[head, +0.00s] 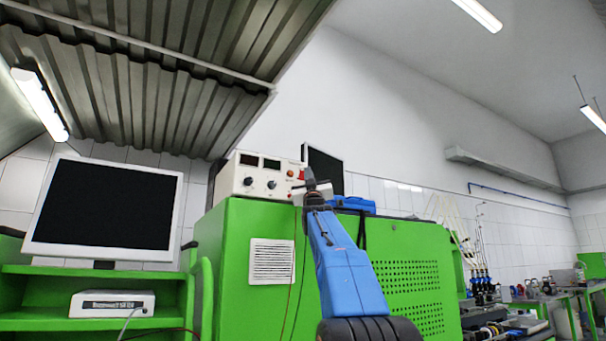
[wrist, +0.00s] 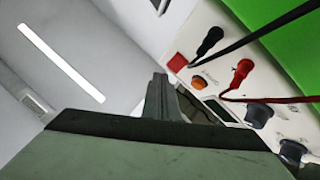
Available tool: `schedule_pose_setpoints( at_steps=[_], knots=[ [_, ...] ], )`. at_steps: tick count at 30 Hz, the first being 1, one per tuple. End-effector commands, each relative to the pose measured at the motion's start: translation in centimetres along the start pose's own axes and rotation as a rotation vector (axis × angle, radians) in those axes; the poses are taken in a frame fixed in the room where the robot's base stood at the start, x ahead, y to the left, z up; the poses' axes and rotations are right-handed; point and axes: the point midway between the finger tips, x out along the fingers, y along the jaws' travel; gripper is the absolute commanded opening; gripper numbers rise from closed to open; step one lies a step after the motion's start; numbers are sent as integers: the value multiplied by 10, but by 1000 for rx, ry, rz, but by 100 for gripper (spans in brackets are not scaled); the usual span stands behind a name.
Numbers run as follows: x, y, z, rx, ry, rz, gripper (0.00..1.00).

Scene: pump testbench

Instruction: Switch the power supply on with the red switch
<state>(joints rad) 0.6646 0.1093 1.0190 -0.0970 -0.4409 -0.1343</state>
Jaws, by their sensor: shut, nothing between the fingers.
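The power supply (head: 232,176) is a cream box on top of the green cabinet, with two dark displays and two dark knobs. Its red switch (head: 303,174) shows at the right end of its front, partly hidden by my gripper (head: 311,183). In the wrist view the power supply (wrist: 228,62) is tilted, and the red switch (wrist: 178,62) is a red square beside an orange round part. My gripper (wrist: 160,76) is shut and empty, its tips close to the switch in the picture. I cannot tell whether they touch it.
Black (wrist: 210,40) and red (wrist: 242,72) plugs with leads stick out of the panel near the switch. A blue case (head: 352,204) and a dark screen (head: 325,168) stand to the right on the cabinet (head: 232,250). A monitor (head: 105,210) stands at left.

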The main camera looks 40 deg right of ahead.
Motion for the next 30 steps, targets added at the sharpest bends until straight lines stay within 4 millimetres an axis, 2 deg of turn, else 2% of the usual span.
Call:
schedule_pose_setpoints(
  at_steps=[30],
  knots=[
    [8, -6, 5, 1, 0, 0, 0]
  ],
)
